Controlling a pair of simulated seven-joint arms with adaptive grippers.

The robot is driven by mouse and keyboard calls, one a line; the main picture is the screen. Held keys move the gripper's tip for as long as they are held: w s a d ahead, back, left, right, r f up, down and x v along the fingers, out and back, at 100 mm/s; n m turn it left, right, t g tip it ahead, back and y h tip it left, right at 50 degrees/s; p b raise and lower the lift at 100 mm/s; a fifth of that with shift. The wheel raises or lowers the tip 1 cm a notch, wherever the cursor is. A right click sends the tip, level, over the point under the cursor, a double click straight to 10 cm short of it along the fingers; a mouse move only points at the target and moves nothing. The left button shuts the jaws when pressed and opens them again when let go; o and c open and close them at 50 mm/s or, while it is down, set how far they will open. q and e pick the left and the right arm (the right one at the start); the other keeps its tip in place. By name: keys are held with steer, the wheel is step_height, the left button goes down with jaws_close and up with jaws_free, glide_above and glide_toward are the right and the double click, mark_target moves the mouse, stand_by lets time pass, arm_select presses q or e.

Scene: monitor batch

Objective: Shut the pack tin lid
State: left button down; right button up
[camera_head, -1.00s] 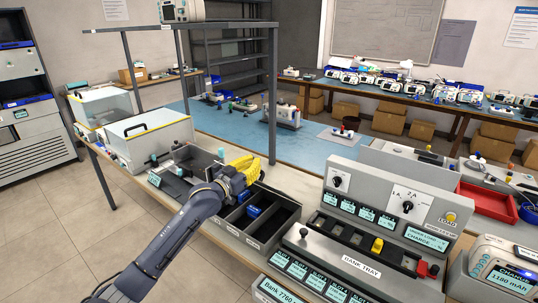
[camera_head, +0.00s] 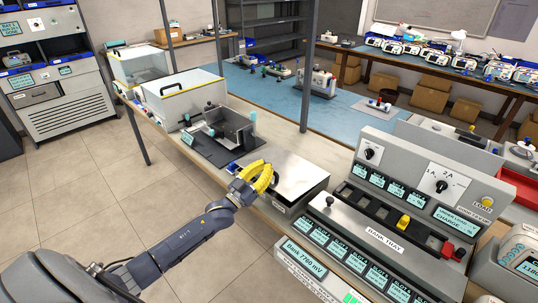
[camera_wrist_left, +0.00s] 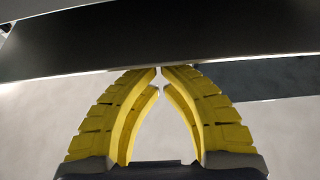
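The pack tin (camera_head: 278,205) stands on the bench in the middle of the head view. Its flat silver lid (camera_head: 300,172) lies over the compartments, and I see no clear gap under it. My left gripper (camera_head: 262,177), with yellow fingers, is at the tin's near left edge, by the lid. In the left wrist view its fingertips (camera_wrist_left: 160,69) meet with nothing visible between them, right at a long dark edge (camera_wrist_left: 180,35). I cannot tell if that edge is lid or tin wall, nor if the fingers touch it. My right gripper is not in view.
A dark fixture (camera_head: 205,151) stands left of the tin, with clear-sided boxes (camera_head: 181,100) behind. The charger with its bank tray (camera_head: 385,240) stands close on the right. A grey shelf post (camera_head: 307,70) rises behind the tin.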

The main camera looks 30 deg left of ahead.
arm_select(q)
steer(key=f, duration=0.1)
steer(key=s+f, duration=0.1)
steer(key=f, duration=0.1)
steer(key=shift+a+f, duration=0.1)
steer(key=shift+a, duration=0.05)
